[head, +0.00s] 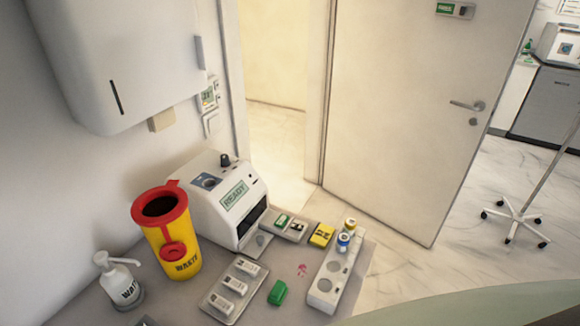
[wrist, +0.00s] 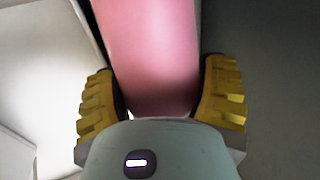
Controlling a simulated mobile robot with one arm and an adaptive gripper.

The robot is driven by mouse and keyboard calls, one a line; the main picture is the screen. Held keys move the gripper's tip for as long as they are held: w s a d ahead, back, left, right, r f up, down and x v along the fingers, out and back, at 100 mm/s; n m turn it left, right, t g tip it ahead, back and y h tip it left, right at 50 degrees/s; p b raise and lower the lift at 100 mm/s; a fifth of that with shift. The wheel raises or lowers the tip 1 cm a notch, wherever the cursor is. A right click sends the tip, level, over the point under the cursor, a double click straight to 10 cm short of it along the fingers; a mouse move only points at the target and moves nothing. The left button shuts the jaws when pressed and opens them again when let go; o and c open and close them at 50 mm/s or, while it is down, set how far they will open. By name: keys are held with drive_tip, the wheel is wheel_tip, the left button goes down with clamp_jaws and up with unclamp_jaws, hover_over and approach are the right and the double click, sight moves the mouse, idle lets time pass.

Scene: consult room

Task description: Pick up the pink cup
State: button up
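The pink cup (wrist: 155,60) fills the upper middle of the wrist view, a smooth pink surface running out of the top of the picture. My gripper (wrist: 158,95) has its two yellow ribbed fingers on either side of the cup, close against it. It looks shut on the cup. The cup's far end is out of view. The head view shows neither the cup nor my gripper.
In the head view, a counter (head: 185,300) holds a yellow-red waste bin (head: 180,255), a white READY device (head: 215,200), a pump bottle (head: 122,280), a vial rack (head: 330,285) and a green item (head: 278,292). A door (head: 400,100) and a wheeled stand (head: 516,218) are beyond.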

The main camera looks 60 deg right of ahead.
drive_tip(key=c, duration=0.6)
drive_tip(key=shift+r, duration=0.15)
drive_tip(key=shift+s+d+r+p, duration=0.8)
drive_tip(key=shift+s+d+p, duration=0.8)
drive_tip(key=shift+s+p, duration=0.65)
drive_tip(key=shift+s+d+r+p, duration=0.75)
drive_tip(key=shift+s+d+p, duration=0.8)
drive_tip(key=shift+s+p, duration=0.7)
drive_tip(key=shift+s+d+r+p, duration=0.8)
drive_tip(key=shift+s+d+p, duration=0.95)
drive_tip(key=shift+p, duration=0.8)
drive_tip(key=shift+s+a, duration=0.15)
